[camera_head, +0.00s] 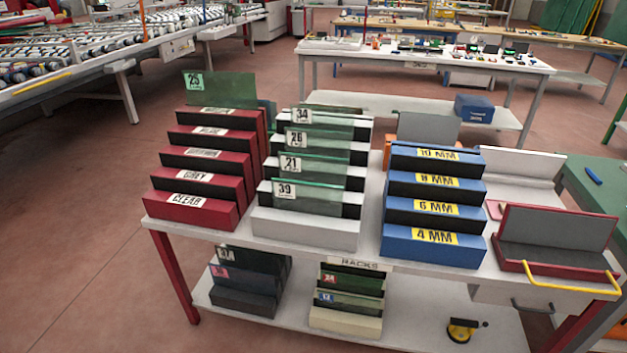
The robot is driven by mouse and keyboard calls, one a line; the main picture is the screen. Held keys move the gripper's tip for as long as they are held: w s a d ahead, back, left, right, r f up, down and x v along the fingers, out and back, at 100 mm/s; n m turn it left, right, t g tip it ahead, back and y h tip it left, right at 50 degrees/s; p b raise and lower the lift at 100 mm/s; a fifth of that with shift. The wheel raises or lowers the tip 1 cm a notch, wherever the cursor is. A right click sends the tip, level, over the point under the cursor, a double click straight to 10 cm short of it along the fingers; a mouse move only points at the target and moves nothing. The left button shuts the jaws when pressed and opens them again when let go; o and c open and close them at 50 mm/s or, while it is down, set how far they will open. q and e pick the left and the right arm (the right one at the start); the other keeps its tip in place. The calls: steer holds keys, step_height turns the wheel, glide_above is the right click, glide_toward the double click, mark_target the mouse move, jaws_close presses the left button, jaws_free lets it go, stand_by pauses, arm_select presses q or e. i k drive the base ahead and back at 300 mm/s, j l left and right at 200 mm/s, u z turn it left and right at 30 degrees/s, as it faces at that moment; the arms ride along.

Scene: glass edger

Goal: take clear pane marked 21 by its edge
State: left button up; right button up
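The clear pane marked 21 (322,172) stands upright in the white stepped rack (305,228) on the table. Its label is at its upper left corner, and its lower edge is hidden in the rack. The pane marked 39 (318,197) stands in front of it. The panes marked 26 (328,145) and 34 (330,122) stand behind it, higher up. All these panes look clear with a slight green tint. Neither of my grippers is in view.
A red stepped rack (193,212) with a darker green pane marked 25 (232,91) stands left. A blue stepped rack (432,247) with thickness labels and a red-edged tray (560,278) stand right. More panes are on the lower shelf (410,325). Floor shows left of the table.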

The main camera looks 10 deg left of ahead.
mark_target(324, 170)
steer(key=i+l+u, duration=0.15)
steer(key=i+l, duration=0.15)
steer(key=i+l+u, duration=0.15)
steer(key=i+l, duration=0.15)
steer(key=l, duration=0.15)
steer(key=i+l+u, duration=0.2)
steer(key=l, duration=0.2)
steer(key=i+l+u, duration=0.15)
steer(key=i+l, duration=0.15)
steer(key=l, duration=0.15)
